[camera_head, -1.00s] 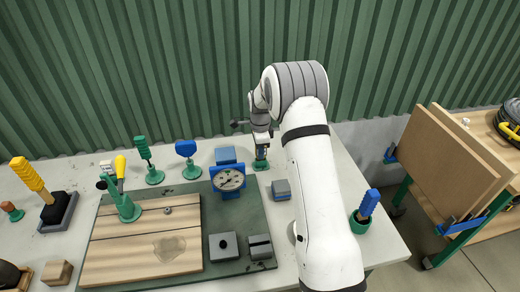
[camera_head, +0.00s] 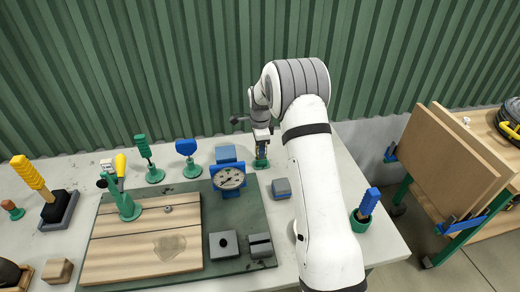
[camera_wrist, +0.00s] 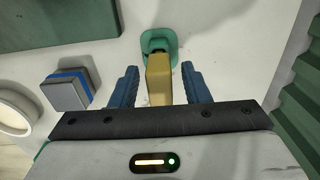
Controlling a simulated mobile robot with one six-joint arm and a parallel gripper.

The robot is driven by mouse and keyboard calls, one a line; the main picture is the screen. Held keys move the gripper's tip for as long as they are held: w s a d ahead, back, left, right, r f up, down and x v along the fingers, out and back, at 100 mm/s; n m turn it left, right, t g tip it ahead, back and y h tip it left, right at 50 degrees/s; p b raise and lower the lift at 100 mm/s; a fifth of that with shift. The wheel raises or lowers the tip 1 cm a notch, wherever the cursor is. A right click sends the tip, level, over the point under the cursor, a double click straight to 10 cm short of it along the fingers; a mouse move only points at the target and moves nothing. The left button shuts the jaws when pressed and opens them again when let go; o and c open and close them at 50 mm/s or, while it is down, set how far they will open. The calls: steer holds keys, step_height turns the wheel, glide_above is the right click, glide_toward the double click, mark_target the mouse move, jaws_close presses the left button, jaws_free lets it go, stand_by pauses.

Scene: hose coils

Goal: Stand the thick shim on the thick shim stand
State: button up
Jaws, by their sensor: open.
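A tan upright piece (camera_wrist: 158,80), which I take to be the thick shim, stands between my fingers in the wrist view. Its far end meets a small green stand (camera_wrist: 159,38), which I take to be the thick shim stand. In the head view the green stand (camera_head: 261,164) is near the back edge of the bench. My gripper (camera_wrist: 158,86) is open, with one blue finger on each side of the tan piece and visible gaps. In the head view my gripper (camera_head: 261,152) is small over the stand, and contact there cannot be told.
A grey block with a blue band (camera_head: 281,188) lies close by. A blue dial gauge (camera_head: 228,178) stands to the left. Green holders with a blue paddle (camera_head: 186,150) and green handle (camera_head: 142,150) are farther left. A green corrugated wall (camera_head: 180,70) rises behind.

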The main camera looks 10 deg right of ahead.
step_height(320, 180, up, 11)
steer(key=shift+f+b, duration=0.2)
steer(key=shift+b, duration=0.3)
steer(key=s+r+n+t, duration=0.1)
steer(key=s+r+n, duration=0.85)
steer(key=s, duration=0.75)
steer(key=s+n+t, duration=0.2)
steer(key=s+n, duration=0.6)
steer(key=s, duration=1.3)
steer(key=shift+s+d+f, duration=0.15)
steer(key=shift+d+f, duration=0.05)
steer(key=shift+f, duration=0.25)
steer(key=shift+n, duration=0.25)
